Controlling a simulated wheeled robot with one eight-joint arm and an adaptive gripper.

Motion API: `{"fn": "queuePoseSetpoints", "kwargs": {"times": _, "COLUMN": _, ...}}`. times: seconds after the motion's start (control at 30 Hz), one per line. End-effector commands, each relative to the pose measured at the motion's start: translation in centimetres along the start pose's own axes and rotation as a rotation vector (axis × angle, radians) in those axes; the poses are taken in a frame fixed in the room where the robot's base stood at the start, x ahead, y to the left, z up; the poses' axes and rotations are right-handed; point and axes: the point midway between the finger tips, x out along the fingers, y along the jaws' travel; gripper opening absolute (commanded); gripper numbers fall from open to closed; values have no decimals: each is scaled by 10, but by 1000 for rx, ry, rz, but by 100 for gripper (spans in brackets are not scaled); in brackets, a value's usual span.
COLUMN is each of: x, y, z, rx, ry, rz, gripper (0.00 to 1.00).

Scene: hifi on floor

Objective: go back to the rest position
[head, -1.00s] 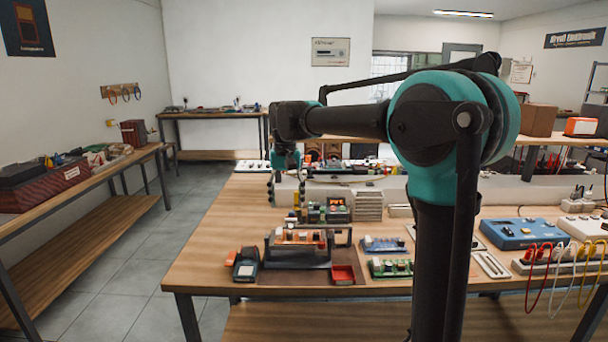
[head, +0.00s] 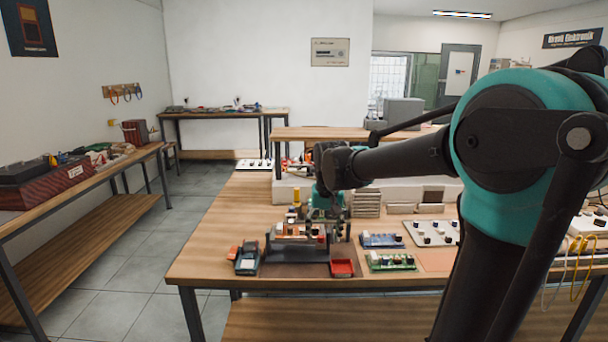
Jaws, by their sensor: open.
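My gripper (head: 328,222) shows in the head view at the end of my arm. It points down over the middle of the wooden workbench (head: 215,225), just behind or above a dark stand holding a circuit board (head: 296,232). Its fingers are small and partly blend with the parts behind them. It is open, and I see nothing held in it. I cannot tell whether it touches the stand.
A white panel with knobs (head: 432,233) sits to the right. The bench's left part is clear, with open floor (head: 120,265) beyond.

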Motion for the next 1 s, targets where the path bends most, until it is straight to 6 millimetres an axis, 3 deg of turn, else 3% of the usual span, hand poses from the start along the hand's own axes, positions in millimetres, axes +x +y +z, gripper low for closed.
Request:
{"fn": "queuePoseSetpoints", "kwargs": {"times": 0.2, "x": 62, "y": 79, "z": 81, "rx": 8, "ry": 108, "rz": 1, "gripper": 59}}
{"fn": "queuePoseSetpoints", "kwargs": {"times": 0.3, "x": 90, "y": 107, "z": 124, "rx": 6, "ry": 161, "rz": 10, "gripper": 59}}
{"fn": "queuePoseSetpoints", "kwargs": {"times": 0.4, "x": 110, "y": 125, "z": 160, "rx": 2, "ry": 201, "rz": 22, "gripper": 59}}
{"fn": "queuePoseSetpoints", "kwargs": {"times": 0.5, "x": 123, "y": 135, "z": 183, "rx": -2, "ry": 228, "rz": 31, "gripper": 59}}
{"fn": "queuePoseSetpoints", "kwargs": {"times": 0.63, "x": 130, "y": 140, "z": 195, "rx": -4, "ry": 241, "rz": 37, "gripper": 59}}
{"fn": "queuePoseSetpoints", "kwargs": {"times": 1.0, "x": 130, "y": 140, "z": 195, "rx": -5, "ry": 242, "rz": 37, "gripper": 59}}
